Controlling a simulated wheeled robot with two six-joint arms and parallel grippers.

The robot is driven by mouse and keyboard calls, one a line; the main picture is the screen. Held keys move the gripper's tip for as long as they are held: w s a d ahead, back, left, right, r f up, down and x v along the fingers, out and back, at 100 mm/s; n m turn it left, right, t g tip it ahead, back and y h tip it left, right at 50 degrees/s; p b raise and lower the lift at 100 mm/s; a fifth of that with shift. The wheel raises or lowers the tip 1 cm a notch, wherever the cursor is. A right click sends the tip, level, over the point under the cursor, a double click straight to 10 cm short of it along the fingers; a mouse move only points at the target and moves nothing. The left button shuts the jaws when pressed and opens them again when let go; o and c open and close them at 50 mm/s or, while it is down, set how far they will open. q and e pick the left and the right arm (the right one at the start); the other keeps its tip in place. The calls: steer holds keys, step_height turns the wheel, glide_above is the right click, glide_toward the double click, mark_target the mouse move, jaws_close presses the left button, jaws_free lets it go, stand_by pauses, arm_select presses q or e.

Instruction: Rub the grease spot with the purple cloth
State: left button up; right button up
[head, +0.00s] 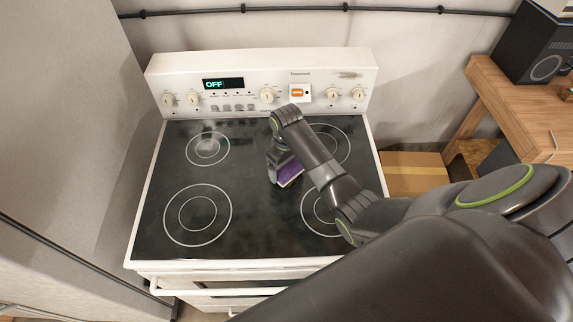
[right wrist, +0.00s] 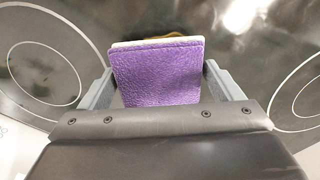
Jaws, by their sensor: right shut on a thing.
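The purple cloth (head: 290,172) is a folded-looking purple pad with a pale edge, low over the middle of the black stove top (head: 240,215). It fills the centre of the right wrist view (right wrist: 157,75). My right gripper (head: 279,168) is shut on it, with one grey finger on each side. I cannot tell whether the cloth touches the glass. A small brown-yellow patch (right wrist: 176,36), perhaps the grease spot, shows just past the cloth's pale edge in the right wrist view; the cloth hides the rest. My left gripper is not in view.
The stove's white back panel (head: 230,70) with knobs and an "OFF" display stands behind the cooktop. A tall grey cabinet or fridge (head: 60,110) is at left. A wooden table (head: 515,110) with a black speaker (head: 535,45) and a cardboard box (head: 412,172) are at right. The cooktop's left half is clear.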

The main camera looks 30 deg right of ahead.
steer(key=shift+f, duration=0.2)
steer(key=shift+f, duration=0.5)
steer(key=shift+f, duration=0.3)
stand_by(1.1)
steer(key=shift+s+a, duration=0.1)
steer(key=shift+s, duration=0.05)
steer(key=shift+s+a, duration=0.2)
steer(key=shift+s, duration=0.25)
steer(key=shift+w+d+b, duration=0.2)
steer(key=shift+w+d, duration=0.1)
steer(key=shift+w, duration=0.2)
steer(key=shift+w+d+b, duration=0.15)
steer(key=shift+w+d, duration=0.1)
steer(key=shift+w, duration=0.25)
steer(key=shift+w+d+f, duration=0.1)
steer(key=shift+w, duration=0.05)
